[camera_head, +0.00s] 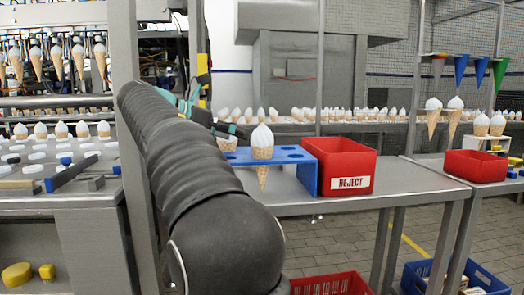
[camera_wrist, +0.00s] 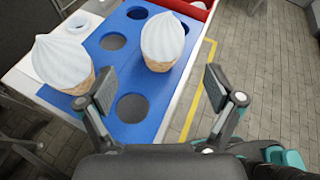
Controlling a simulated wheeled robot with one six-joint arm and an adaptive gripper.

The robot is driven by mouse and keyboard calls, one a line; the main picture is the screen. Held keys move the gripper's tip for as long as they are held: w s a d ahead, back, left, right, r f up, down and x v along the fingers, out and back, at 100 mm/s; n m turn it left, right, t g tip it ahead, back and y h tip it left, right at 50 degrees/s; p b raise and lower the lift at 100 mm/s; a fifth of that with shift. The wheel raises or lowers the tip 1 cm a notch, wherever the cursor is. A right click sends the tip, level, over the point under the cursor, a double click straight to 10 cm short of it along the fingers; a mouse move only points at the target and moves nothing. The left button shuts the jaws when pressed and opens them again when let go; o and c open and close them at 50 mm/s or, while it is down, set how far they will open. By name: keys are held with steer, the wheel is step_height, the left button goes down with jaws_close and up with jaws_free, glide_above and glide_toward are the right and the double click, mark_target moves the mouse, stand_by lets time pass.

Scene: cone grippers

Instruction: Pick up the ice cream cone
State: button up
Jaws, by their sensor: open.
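An ice cream cone (camera_head: 262,147) with a white swirl top stands upright in a hole of the blue rack (camera_head: 305,178). It also shows in the wrist view (camera_wrist: 162,40), ahead of my gripper and roughly between the lines of its fingers. A second cone (camera_wrist: 66,65) is to the left in the wrist view, close to my left finger. My gripper (camera_wrist: 160,92) is open and empty, above the near part of the blue rack (camera_wrist: 75,97). In the head view my arm hides most of the gripper and part of the rack.
A red REJECT bin (camera_head: 345,168) stands on the grey table (camera_head: 400,181), right of the rack. Another red bin (camera_head: 476,166) is farther right. More cones hang on a rail (camera_head: 55,62) at left. The table right of the REJECT bin is clear.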

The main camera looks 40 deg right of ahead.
mark_target(263, 142)
steer(key=x, duration=0.3)
steer(key=shift+b+x, duration=0.6)
steer(key=shift+x, duration=2.1)
steer(key=shift+s+r, duration=0.15)
steer(key=c, duration=0.9)
